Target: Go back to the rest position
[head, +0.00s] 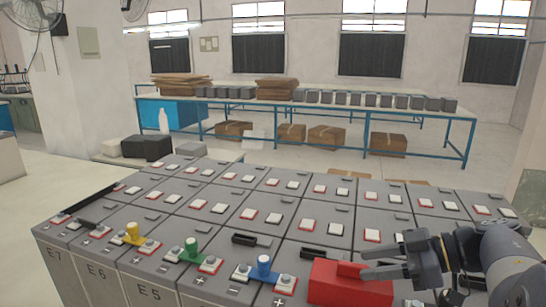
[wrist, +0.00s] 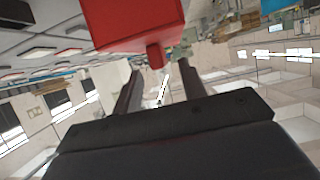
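My gripper (head: 368,262) is at the right in the head view, its two fingers pointing left and spread apart. In the wrist view the fingers (wrist: 160,85) also stand apart, with a gap between them. A red block (head: 345,288) with a raised red part on top sits on the battery row just below and left of the fingertips. In the wrist view the red block (wrist: 130,22) fills the top middle, and a small red stub on it points toward the gap between the fingers. I see no finger closed on it; whether one touches it, I cannot tell.
Rows of grey batteries (head: 210,208) with white-topped, red-edged terminals fill the foreground. Black bars lie on some batteries. A long blue-framed table (head: 420,112) stands behind, beyond open floor.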

